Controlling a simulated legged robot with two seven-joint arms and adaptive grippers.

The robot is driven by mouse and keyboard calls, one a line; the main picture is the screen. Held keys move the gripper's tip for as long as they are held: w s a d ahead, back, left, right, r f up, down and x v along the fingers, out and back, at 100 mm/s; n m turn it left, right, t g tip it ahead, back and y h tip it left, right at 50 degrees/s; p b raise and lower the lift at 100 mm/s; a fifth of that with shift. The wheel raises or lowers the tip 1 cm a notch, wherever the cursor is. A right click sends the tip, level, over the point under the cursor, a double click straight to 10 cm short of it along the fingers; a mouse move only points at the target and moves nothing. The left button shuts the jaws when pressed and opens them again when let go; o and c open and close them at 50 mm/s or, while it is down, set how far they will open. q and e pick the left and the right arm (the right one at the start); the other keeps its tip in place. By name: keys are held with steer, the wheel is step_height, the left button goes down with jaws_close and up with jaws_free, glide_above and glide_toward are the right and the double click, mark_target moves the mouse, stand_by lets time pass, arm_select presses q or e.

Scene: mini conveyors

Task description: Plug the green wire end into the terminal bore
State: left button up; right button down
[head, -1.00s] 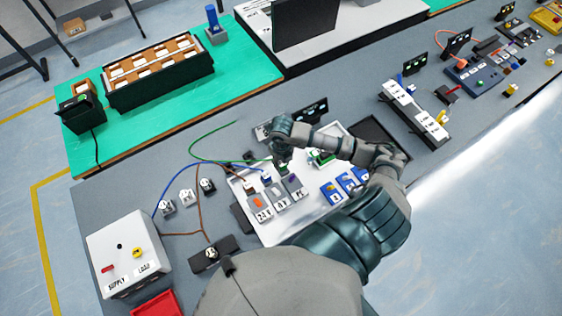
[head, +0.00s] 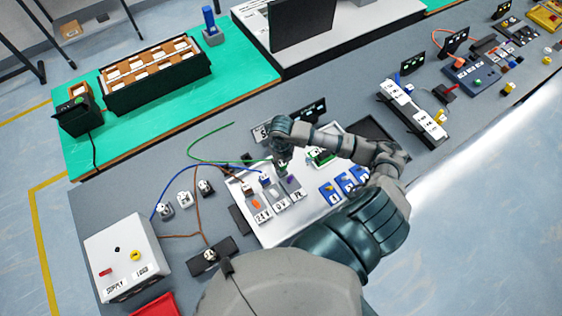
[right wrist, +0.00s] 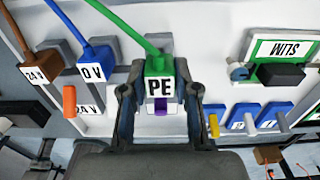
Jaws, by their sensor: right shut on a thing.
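The green wire (head: 210,136) runs across the bench to the white panel, where its green end, a plug marked PE (right wrist: 158,66), sits between the fingers of my right gripper (right wrist: 158,102). The gripper is shut on this plug, and it also shows over the panel in the head view (head: 281,165). A grey terminal block (head: 298,196) with a purple lever (right wrist: 160,106) lies right by the plug. The plug hides the bore, so I cannot tell how deep the end sits. My left gripper is not in view.
Beside it, blue (right wrist: 96,66) and brown (right wrist: 33,72) wire ends stand at the 0 V and 24 V terminals. An orange lever (right wrist: 69,101) is near them. Blue blocks (head: 330,191) and a green module (right wrist: 282,60) are to the right. The supply box (head: 124,252) stands at left.

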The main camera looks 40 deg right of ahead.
steer(key=shift+d+f, duration=0.1)
steer(key=shift+f+b, duration=1)
steer(key=shift+f, duration=0.2)
steer(key=c, duration=0.8)
jaws_free()
steer(key=shift+r, duration=0.1)
steer(key=r, duration=1.1)
steer(key=shift+w+r, duration=0.2)
steer(key=shift+r, duration=0.15)
